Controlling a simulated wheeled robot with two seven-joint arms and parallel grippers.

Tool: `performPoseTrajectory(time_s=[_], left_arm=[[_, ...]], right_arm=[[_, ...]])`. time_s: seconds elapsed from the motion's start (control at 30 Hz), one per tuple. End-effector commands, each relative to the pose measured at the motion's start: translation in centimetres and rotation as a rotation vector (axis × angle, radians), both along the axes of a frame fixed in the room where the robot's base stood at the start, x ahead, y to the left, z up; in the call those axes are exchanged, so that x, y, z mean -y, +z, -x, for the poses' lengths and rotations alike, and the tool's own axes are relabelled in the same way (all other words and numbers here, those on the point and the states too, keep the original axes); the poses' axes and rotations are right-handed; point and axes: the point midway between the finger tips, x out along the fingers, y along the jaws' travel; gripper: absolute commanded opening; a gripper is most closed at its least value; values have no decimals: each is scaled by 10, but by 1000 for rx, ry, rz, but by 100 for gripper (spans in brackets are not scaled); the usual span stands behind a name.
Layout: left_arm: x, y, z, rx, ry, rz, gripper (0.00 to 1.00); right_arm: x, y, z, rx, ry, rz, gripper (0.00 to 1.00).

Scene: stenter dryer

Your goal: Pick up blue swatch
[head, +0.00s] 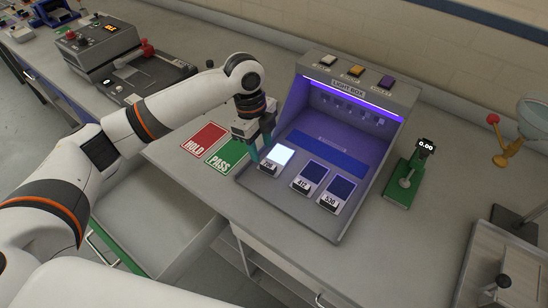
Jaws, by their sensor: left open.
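The light box (352,100) stands on the table with a violet lamp lit. On its floor are two dark blue swatches, the middle one (314,172) on a card reading 412 and the right one (341,187) on a card reading 530. A bright, whitish swatch (283,154) lies to their left, its number partly hard to read. A blue strip (327,152) lies behind them. My left gripper (261,141) is open at the box's left edge, beside the whitish swatch, its fingers pointing down. Nothing shows between them. My right gripper is not in view.
Red HOLD (204,138) and green PASS (227,153) mats lie left of the box. A green gauge (404,184) reading 0.00 stands to its right. Three coloured buttons top the box. A control console (97,46) stands at the back left.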

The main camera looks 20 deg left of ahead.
Motion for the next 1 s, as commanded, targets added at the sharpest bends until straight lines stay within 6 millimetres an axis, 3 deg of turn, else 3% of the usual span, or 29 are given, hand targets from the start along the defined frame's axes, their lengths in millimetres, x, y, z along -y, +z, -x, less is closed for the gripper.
performPoseTrajectory(time_s=[0.07, 0.17, 0.4, 0.5, 0.63, 0.87, 1.0], left_arm=[[2, -10, 0, -3, 1, -1, 44], [3, -19, 0, 0, 0, 1, 44], [9, -42, -3, -3, 2, 0, 44], [11, -58, -4, -1, 0, 0, 44], [13, -71, -4, 0, 0, 0, 44], [13, -74, -4, 2, 0, 1, 44], [13, -74, -4, 2, 0, 1, 26]], right_arm=[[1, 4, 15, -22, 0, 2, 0], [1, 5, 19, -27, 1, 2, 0], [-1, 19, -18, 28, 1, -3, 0], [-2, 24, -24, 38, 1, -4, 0], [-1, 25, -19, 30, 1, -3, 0], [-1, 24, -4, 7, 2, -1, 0], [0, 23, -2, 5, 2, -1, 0]])
